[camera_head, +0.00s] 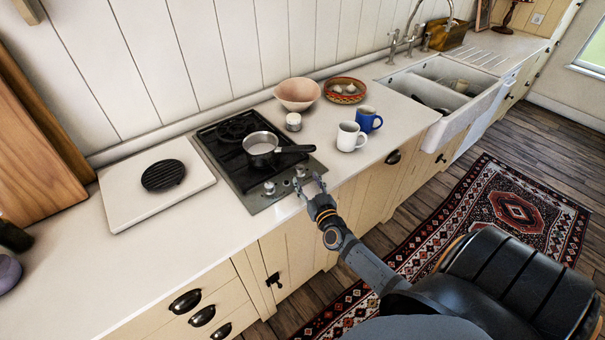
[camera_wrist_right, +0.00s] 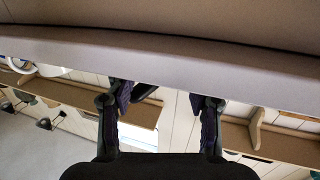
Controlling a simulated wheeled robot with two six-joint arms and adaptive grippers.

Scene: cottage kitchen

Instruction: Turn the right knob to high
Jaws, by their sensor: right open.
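The black hob (camera_head: 228,150) is set in the counter, with two silver knobs on its front strip. The right knob (camera_head: 300,171) is at the strip's right end, and the left knob (camera_head: 269,187) is nearer the middle. My right gripper (camera_head: 310,183) is open, with its fingertips close to the right knob at the counter's front edge. I cannot tell whether they touch it. In the right wrist view my open right gripper (camera_wrist_right: 160,100) shows two spread fingers with no knob visible between them. My left gripper is not in view.
A white mug (camera_head: 349,137), a blue mug (camera_head: 368,120) and a pink bowl (camera_head: 297,93) stand to the right and behind. A white board (camera_head: 130,204) lies left.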

